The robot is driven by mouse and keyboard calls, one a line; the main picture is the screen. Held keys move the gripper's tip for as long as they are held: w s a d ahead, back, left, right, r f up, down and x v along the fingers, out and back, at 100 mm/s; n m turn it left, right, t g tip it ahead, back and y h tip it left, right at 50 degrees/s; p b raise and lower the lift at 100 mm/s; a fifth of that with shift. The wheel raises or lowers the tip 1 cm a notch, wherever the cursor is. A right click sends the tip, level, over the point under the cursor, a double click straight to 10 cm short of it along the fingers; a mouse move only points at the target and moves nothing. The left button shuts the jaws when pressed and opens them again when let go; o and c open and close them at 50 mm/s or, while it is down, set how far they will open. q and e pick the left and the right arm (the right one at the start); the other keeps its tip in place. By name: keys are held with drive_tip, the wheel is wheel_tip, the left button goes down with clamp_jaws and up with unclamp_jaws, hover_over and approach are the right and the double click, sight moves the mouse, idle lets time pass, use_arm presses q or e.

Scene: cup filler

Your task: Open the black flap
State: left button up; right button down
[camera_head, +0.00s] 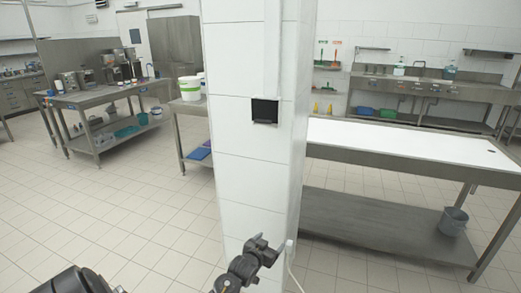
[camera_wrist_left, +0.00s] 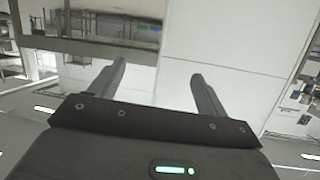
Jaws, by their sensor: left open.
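The black flap (camera_head: 265,110) is a small dark square on the white tiled pillar (camera_head: 240,165). It looks shut and flat against the tiles, with a thin pale edge along its bottom. My left gripper (camera_head: 263,248) is low in front of the pillar, well below the flap and apart from it. In the left wrist view its two fingers (camera_wrist_left: 157,78) are spread with nothing between them, and the white tiled wall lies behind them. I cannot make out the flap in the left wrist view. My right gripper is not in view.
A steel table (camera_head: 400,150) with a white top stands right of the pillar, with a grey bucket (camera_head: 453,220) on its lower shelf. A white tub (camera_head: 190,88) stands on a table behind the pillar at left. A pale cable (camera_head: 291,262) hangs at the pillar's right side. Tiled floor is free at left.

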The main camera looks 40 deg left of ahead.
use_arm(q)
drive_tip(key=w+a+r+n+t+y, duration=0.1)
drive_tip(key=a+r+t, duration=0.1)
drive_tip(key=r, duration=0.8)
drive_tip(key=w+a+r+t+y, duration=0.1)
drive_tip(key=a+r+t, duration=0.1)
drive_tip(key=r, duration=0.8)
drive_tip(key=n+t+y, duration=0.2)
drive_tip(key=t+y, duration=0.1)
approach(262, 122)
drive_tip(key=shift+m+h, duration=0.3)
drive_tip(key=p+x, duration=0.2)
drive_tip(key=x, duration=0.5)
drive_tip(key=shift+w+a+r+p, duration=0.15)
drive_tip(key=shift+a+p, duration=0.05)
drive_tip(key=shift+p, duration=0.15)
drive_tip(key=shift+w+a+r, duration=0.15)
drive_tip(key=shift+w, duration=0.35)
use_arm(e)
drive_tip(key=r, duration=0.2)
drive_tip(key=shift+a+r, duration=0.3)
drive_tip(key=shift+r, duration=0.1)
